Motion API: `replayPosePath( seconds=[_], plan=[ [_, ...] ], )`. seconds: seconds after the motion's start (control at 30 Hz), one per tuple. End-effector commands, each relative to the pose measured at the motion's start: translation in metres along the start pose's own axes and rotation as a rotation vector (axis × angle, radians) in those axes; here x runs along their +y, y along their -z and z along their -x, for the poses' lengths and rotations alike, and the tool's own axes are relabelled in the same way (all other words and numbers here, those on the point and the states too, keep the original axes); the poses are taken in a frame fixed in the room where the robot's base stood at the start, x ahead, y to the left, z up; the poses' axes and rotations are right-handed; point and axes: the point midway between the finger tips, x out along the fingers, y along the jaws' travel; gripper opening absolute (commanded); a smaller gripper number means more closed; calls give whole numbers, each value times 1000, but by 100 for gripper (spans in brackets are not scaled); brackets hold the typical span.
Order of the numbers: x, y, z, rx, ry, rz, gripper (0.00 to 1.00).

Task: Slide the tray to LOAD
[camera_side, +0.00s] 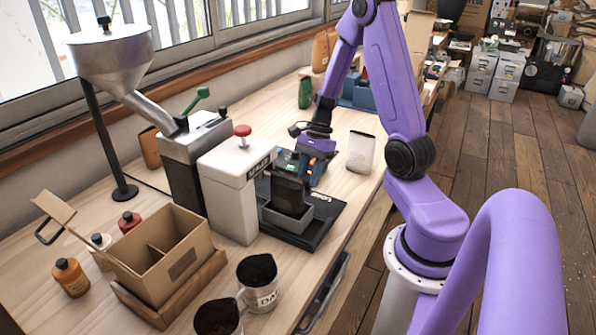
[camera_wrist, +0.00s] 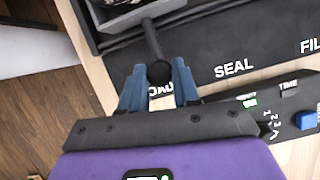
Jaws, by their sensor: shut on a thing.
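The grey tray (camera_side: 287,222) sits on a black base (camera_side: 327,212), with a dark pouch (camera_side: 289,190) standing in it. In the wrist view a corner of the tray (camera_wrist: 137,14) shows at the top, with a rod (camera_wrist: 152,38) ending in a round black knob (camera_wrist: 159,73). My gripper (camera_wrist: 159,82) is shut on this knob with its blue fingers on either side. The LOAD lettering (camera_wrist: 161,90) lies just by the knob, its start hidden by a finger. In the side view my gripper (camera_side: 308,168) is behind the pouch, its fingertips partly hidden.
The SEAL label (camera_wrist: 234,69) is right of the knob, with FILL cut off farther right. A panel with a blue button (camera_wrist: 306,120) lies close to my gripper. A white machine (camera_side: 232,185) stands left of the tray. A cardboard box (camera_side: 165,255) and mugs (camera_side: 257,282) stand nearer.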

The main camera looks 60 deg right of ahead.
Motion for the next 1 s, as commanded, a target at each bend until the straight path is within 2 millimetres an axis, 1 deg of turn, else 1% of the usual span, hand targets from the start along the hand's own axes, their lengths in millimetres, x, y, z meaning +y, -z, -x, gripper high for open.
replayPosePath(
  seconds=[0.1,0.3,0.67,0.7,0.77,1.0],
  plan=[
    [14,3,2,0,4,-5,0],
    [27,5,2,1,4,-3,0],
    [32,5,1,-2,-4,-3,0],
    [33,5,1,-2,-5,-4,37],
    [33,5,1,-3,-5,-4,56],
    [31,5,1,0,-1,-1,56]
  ],
)
